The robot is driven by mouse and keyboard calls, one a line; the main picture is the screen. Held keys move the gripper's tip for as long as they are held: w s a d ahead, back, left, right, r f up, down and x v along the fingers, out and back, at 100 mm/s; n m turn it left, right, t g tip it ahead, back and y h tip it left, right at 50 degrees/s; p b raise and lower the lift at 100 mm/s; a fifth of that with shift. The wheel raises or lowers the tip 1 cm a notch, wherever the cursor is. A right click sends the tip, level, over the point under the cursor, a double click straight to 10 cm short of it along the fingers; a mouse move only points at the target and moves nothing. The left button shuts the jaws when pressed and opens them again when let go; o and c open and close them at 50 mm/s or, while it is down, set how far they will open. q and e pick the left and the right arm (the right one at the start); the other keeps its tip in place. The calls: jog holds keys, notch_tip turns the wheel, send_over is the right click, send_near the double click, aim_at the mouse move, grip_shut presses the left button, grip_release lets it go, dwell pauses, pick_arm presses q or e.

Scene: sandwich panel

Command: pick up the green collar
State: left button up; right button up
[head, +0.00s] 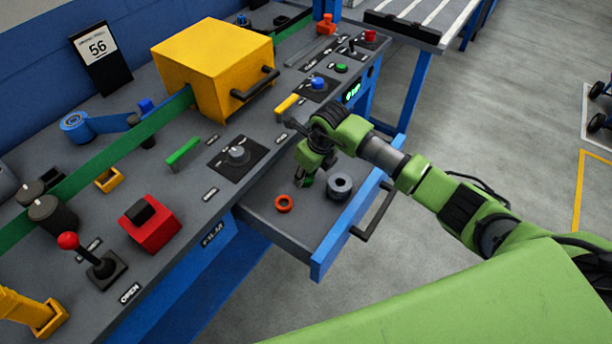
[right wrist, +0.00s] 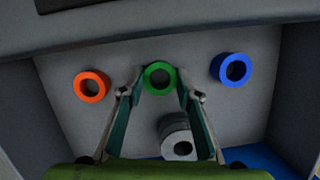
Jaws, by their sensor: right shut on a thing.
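The green collar (right wrist: 160,91) is a short ring in the open drawer (head: 330,249), between an orange collar and a blue one in the right wrist view. My right gripper (right wrist: 160,82) has its two fingertips on opposite sides of the green collar and is shut on it. The collar appears at or very near the drawer floor; I cannot tell if it is clear of it. In the head view my right gripper (head: 306,178) reaches down into the drawer and mostly hides the collar. My left gripper is not in view.
The drawer also holds the orange collar (head: 278,208), the blue collar (right wrist: 222,72) and a grey cylinder (head: 342,196) close to the gripper. The panel with a yellow box (head: 205,65) stands behind.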

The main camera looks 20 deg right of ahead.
jog(key=shift+r, duration=0.15)
jog(key=shift+r, duration=0.25)
notch_tip(320, 180, up, 2)
jog(key=shift+r, duration=0.2)
jog(key=s+a+r+b, duration=0.1)
jog(key=s+a+r, duration=0.1)
jog(key=s+r, duration=0.3)
jog(key=s+a+r+b, duration=0.1)
jog(key=s+a+r, duration=0.2)
jog(key=s+r, duration=0.2)
jog(key=s, duration=0.3)
jog(key=shift+a, duration=0.3)
